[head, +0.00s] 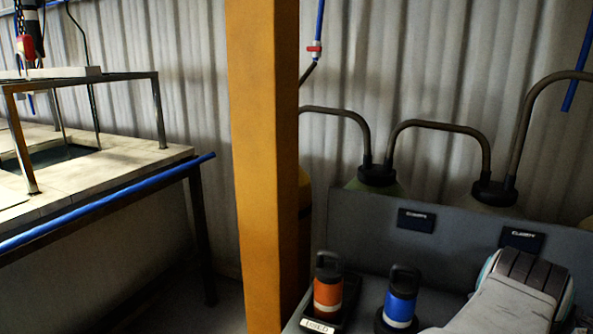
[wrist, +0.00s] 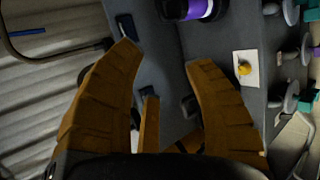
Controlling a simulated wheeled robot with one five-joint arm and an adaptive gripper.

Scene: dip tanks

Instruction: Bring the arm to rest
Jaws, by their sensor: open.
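My gripper (wrist: 163,56) shows in the wrist view with its two orange-brown fingers spread apart. Nothing is between the fingertips. The grey bench surface shows behind them. A pale arm link of mine with a dark ribbed joint reaches over the bench at the lower right of the head view. My gripper is not seen in the head view.
An orange bottle (head: 328,293) and a blue bottle (head: 400,300) stand on the grey bench. A yellow post (head: 264,170) stands left of the bench. A tank table (head: 110,185) is farther left.

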